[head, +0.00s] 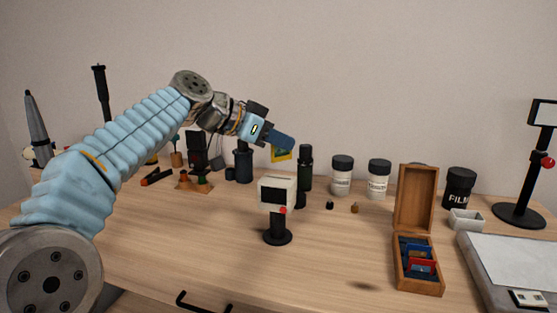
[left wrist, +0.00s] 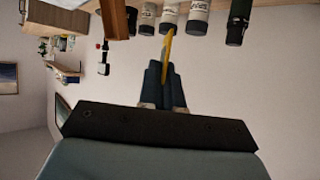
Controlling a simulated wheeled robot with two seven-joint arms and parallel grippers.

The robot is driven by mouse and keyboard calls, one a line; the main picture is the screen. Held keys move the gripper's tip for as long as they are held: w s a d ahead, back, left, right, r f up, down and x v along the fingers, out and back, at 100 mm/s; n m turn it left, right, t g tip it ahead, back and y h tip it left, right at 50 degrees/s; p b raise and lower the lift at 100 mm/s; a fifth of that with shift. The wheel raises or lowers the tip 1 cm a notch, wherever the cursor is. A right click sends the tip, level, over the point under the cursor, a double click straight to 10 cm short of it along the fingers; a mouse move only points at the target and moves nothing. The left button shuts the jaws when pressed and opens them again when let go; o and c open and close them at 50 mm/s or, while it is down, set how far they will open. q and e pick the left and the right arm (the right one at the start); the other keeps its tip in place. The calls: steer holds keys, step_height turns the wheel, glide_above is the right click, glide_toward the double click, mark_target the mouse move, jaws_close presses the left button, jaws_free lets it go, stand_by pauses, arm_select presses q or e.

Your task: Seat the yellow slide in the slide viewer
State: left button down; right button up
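My left gripper (head: 284,143) is shut on the yellow slide (head: 281,155), holding it in the air above and slightly behind the slide viewer. In the left wrist view the slide (left wrist: 168,48) shows edge-on between the dark fingers (left wrist: 166,85). The slide viewer (head: 277,193) is a small cream box with a dark front window and a red button, upright on a black stand with a round base. The slide is apart from the viewer. The viewer's slot cannot be made out. My right gripper is not in view.
An open wooden box (head: 415,210) with blue and red slides stands right of the viewer. White jars (head: 342,176), a film can (head: 459,188) and a dark bottle (head: 305,168) stand behind. A light panel (head: 515,262) lies at right. Table around the viewer's base is clear.

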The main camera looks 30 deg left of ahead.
mark_target(278, 160)
arm_select(q)
steer(key=f, duration=0.1)
steer(key=a+f, duration=0.1)
steer(key=w+f, duration=0.1)
steer(key=f, duration=0.1)
steer(key=shift+a, duration=0.15)
steer(key=shift+f, duration=0.5)
steer(key=c, duration=1.3)
jaws_free()
steer(key=shift+c, duration=0.2)
steer(key=b+v, duration=0.1)
steer(key=v, duration=1.1)
